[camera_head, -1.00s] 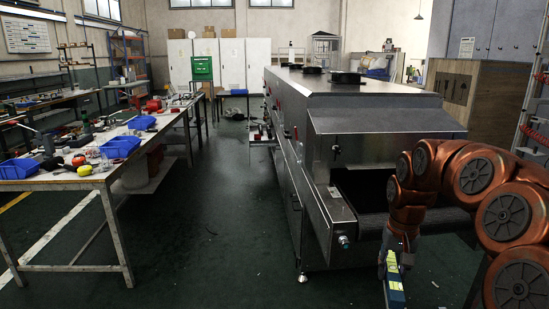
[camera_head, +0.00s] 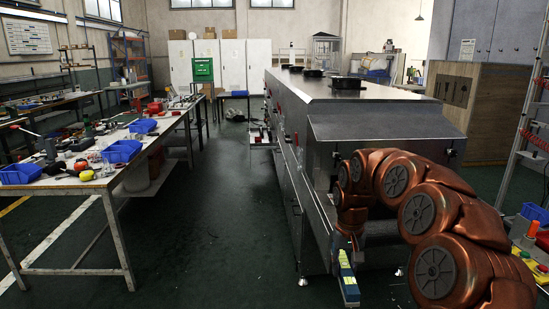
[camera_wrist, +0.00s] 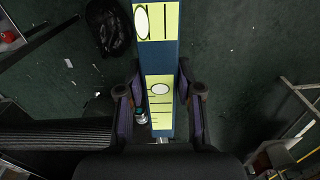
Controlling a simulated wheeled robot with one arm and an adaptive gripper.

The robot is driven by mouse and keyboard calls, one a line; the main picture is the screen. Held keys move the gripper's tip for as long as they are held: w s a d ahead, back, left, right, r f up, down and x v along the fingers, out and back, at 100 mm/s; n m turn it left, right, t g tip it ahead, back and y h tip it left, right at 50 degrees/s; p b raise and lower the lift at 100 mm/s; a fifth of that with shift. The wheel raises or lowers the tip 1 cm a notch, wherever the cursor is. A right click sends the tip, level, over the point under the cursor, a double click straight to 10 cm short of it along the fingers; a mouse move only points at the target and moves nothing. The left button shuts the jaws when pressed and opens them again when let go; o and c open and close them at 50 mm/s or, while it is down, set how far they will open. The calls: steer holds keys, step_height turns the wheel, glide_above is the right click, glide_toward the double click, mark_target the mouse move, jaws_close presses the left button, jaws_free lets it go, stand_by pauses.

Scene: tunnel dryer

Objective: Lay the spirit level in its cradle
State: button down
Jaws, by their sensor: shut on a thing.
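The spirit level is a long blue bar with yellow-green labels; in the head view the level (camera_head: 348,283) hangs low in front of the dryer's near end. In the wrist view the level (camera_wrist: 158,57) runs from the top edge down between the fingers. My gripper (camera_wrist: 161,100) is shut on it, one finger on each side. In the head view my gripper (camera_head: 349,247) is small and partly merged with the level's upper end. The level is clear of the floor as far as I can tell. I cannot make out a cradle in either view.
The steel tunnel dryer (camera_head: 300,160) stands at centre, its near opening largely hidden by my arm. A cluttered workbench (camera_head: 75,191) is on the left. A blue bin (camera_head: 535,213) and a ladder-like frame (camera_head: 520,130) are at right. Dark floor between bench and dryer is free.

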mark_target(347, 271)
steer(key=shift+s+d+r+p, duration=0.15)
steer(key=shift+r+p, duration=0.3)
steer(key=shift+p, duration=0.8)
steer(key=shift+s+a+r+p, duration=0.15)
steer(key=shift+r+p, duration=0.3)
steer(key=shift+p, duration=0.85)
steer(key=shift+s+d+r+p, duration=0.1)
steer(key=shift+s+r+p, duration=0.25)
steer(key=shift+p, duration=0.9)
steer(key=r+p, duration=0.1)
steer(key=p, duration=0.3)
steer(key=shift+s+r, duration=0.15)
steer(key=shift+s, duration=0.25)
steer(key=shift+s+p, duration=0.1)
steer(key=shift+p, duration=0.2)
steer(key=shift+s, duration=0.1)
